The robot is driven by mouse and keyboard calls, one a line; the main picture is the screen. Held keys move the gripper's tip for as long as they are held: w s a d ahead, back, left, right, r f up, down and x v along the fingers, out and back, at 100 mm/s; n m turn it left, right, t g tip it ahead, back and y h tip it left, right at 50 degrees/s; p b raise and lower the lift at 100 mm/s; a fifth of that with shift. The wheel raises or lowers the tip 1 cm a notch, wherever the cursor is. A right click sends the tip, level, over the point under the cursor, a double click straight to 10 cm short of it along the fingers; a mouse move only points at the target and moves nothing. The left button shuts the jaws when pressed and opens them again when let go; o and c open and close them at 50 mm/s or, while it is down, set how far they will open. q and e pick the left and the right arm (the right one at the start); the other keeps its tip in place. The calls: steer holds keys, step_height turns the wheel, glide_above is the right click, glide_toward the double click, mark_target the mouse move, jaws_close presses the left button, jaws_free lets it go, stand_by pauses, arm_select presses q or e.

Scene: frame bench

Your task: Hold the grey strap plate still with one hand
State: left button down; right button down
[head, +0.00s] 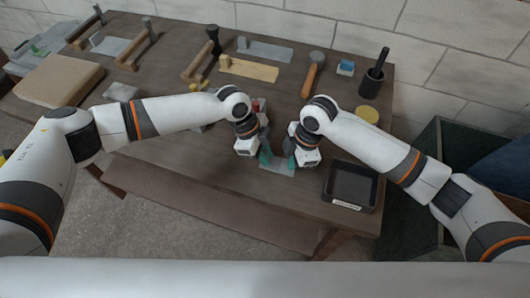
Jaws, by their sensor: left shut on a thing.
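A small light grey strap plate (277,169) lies near the front edge of the brown bench, in the middle of the head view. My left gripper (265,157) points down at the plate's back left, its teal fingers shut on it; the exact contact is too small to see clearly. My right gripper (291,161) hangs down close beside it, at the plate's right end. I cannot tell whether its fingers are open or touch the plate.
A black tray (352,184) with a label stands just right of the plate. Behind are a wooden-handled tool (313,75), a yellow bar (249,69), another grey plate (266,50), a yellow disc (367,114) and a black cup (371,84). A dark bin (455,140) stands right of the bench.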

steer(key=shift+a+r, duration=0.15)
steer(key=shift+r, duration=0.6)
step_height(320, 180, up, 7)
steer(key=shift+f, duration=0.2)
stand_by(0.3)
arm_select(q)
steer(key=c, duration=1.2)
jaws_free()
steer(key=v, duration=1.2)
steer(key=shift+w, duration=0.1)
